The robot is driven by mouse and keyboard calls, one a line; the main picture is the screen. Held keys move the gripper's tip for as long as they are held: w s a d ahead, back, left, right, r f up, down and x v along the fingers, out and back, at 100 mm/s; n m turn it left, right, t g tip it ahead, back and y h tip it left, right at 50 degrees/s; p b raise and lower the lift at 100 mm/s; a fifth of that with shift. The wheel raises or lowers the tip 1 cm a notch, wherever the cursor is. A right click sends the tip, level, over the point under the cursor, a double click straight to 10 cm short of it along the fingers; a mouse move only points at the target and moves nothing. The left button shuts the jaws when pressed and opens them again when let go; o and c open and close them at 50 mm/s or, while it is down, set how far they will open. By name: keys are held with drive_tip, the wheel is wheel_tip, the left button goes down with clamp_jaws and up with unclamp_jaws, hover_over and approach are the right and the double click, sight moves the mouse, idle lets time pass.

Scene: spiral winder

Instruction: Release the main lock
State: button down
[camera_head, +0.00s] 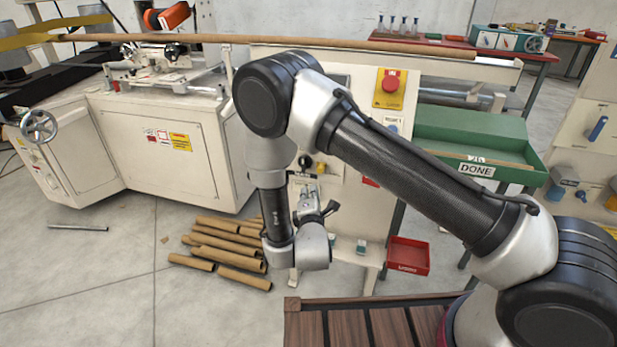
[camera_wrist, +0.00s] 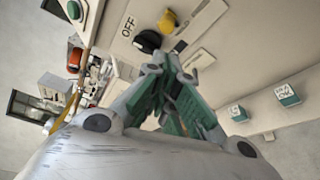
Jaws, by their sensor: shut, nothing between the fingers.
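A black rotary switch (camera_wrist: 147,41) with a yellow piece (camera_wrist: 167,20) beside it, possibly the lock, is on a cream panel in the wrist view. The label OFF (camera_wrist: 128,27) is printed next to it. The black switch (camera_head: 305,161) and the yellow piece (camera_head: 320,168) also show small on the cabinet front in the head view. My gripper (camera_wrist: 158,62) is shut and empty, its green-padded fingers pointing at the panel just short of the black switch; contact cannot be told. In the head view my gripper (camera_head: 318,208) is below the switch, partly hidden by my arm.
A red emergency stop (camera_head: 391,80) is higher on the same cabinet. Cardboard tubes (camera_head: 225,243) lie on the floor at left. A red bin (camera_head: 408,256) and a green DONE tray (camera_head: 470,135) are at right.

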approach(308, 168)
drive_tip(key=w, duration=0.5)
drive_tip(key=shift+s+f, duration=0.1)
drive_tip(key=shift+f, duration=0.25)
drive_tip(key=shift+d, duration=0.1)
drive_tip(key=d, duration=0.1)
drive_tip(key=s+d, duration=0.1)
drive_tip(key=d, duration=0.2)
drive_tip(key=shift+s+d, duration=0.3)
drive_tip(key=shift+d, duration=0.05)
drive_tip(key=shift+s, duration=0.1)
